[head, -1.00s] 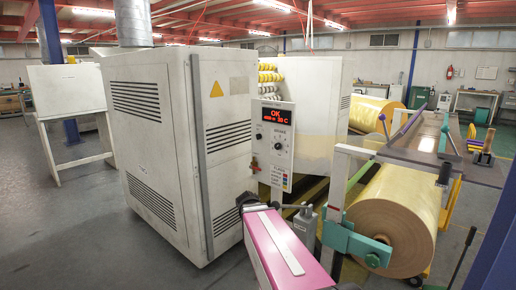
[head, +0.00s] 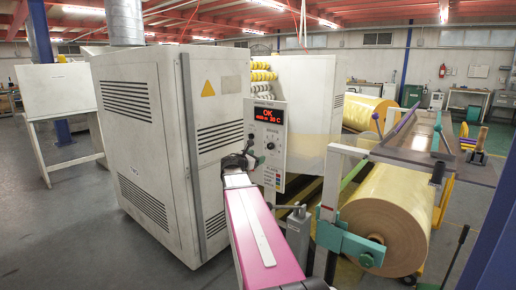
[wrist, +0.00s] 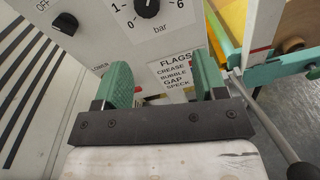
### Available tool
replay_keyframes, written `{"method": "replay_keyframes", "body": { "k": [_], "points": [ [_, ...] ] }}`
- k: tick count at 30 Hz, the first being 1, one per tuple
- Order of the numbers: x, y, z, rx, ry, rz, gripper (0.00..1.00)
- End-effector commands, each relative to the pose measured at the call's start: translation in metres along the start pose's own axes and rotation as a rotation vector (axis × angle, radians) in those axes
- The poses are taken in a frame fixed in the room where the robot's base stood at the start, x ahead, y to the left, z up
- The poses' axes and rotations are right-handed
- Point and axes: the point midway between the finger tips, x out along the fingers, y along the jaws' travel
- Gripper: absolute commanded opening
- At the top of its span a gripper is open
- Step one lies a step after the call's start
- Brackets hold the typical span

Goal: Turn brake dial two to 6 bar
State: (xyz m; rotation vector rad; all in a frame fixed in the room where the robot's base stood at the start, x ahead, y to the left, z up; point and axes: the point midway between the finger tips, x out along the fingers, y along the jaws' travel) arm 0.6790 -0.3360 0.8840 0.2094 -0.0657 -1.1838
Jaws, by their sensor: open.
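The white control panel (head: 268,115) stands at the corner of the big white machine, with a red lit display reading OK. In the wrist view a black dial (wrist: 147,8) sits at the top edge, with marks 0, 1 and 6 and the word bar. Its upper part is cut off, so I cannot tell its setting. My gripper (wrist: 163,78) is open and empty, its green-padded fingers below the dial and apart from it. In the head view my gripper (head: 250,157) is in front of the panel's lower left part.
A second black knob (wrist: 65,23) with OFF and LOWER marks is left of the dial. A FLAGS label (wrist: 175,70) is below it. The large yellow roll (head: 385,215) and its teal bracket (head: 345,243) stand to the right. Grey floor (head: 75,230) is clear at left.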

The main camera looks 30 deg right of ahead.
Motion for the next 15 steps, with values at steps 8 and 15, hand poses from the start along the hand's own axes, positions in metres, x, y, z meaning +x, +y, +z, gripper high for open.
{"method": "replay_keyframes", "body": {
  "k": [8, 15],
  "points": [
    [0.02, 0.005, 0.019, -0.094, -0.06, 0.013, 0.65],
    [0.06, 0.007, 0.021, -0.091, -0.059, 0.011, 0.65]
  ]
}}
